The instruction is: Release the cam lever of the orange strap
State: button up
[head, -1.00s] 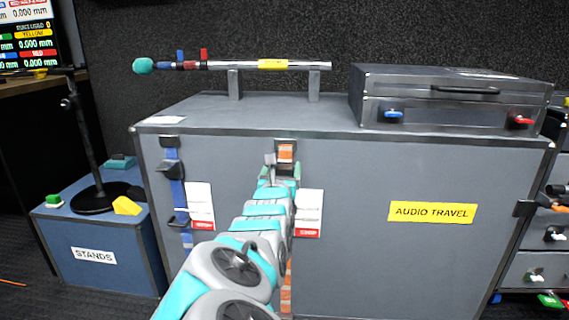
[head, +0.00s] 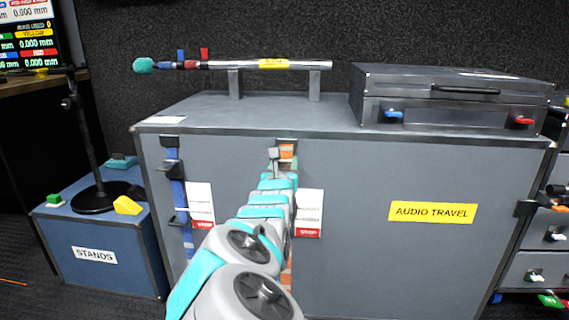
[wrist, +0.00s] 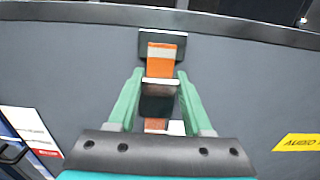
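The orange strap (wrist: 160,67) runs down the front of the grey case and through a metal bracket (wrist: 150,47) near its top edge. Below the bracket is the dark cam buckle with its lever (wrist: 158,98), which has a pale metal upper edge. In the head view the strap's top (head: 287,151) shows above my arm. My gripper (wrist: 160,76) is at the buckle, its green fingers spread, one on each side of it. Contact with the buckle cannot be made out. In the head view my arm hides most of the buckle and lower strap.
A blue strap (head: 178,192) with its own buckle hangs to the left. A yellow AUDIO TRAVEL label (head: 432,212) is to the right. A microphone rod (head: 300,65) and a flat metal case (head: 450,95) are on top.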

grip_shut()
jog(key=shift+w+r+g+p, duration=0.25)
jog(key=shift+r+g+p, duration=0.05)
jog(key=shift+g+p, duration=0.5)
jog(key=shift+f+g, duration=0.1)
jog(key=shift+g, duration=0.2)
jog(key=o, duration=0.6)
grip_release()
jog(key=shift+c, duration=0.2)
jog(key=s+r, duration=0.1)
jog(key=s, duration=0.6)
jog(key=shift+s+a+r, duration=0.15)
jog(key=shift+s+r, duration=0.1)
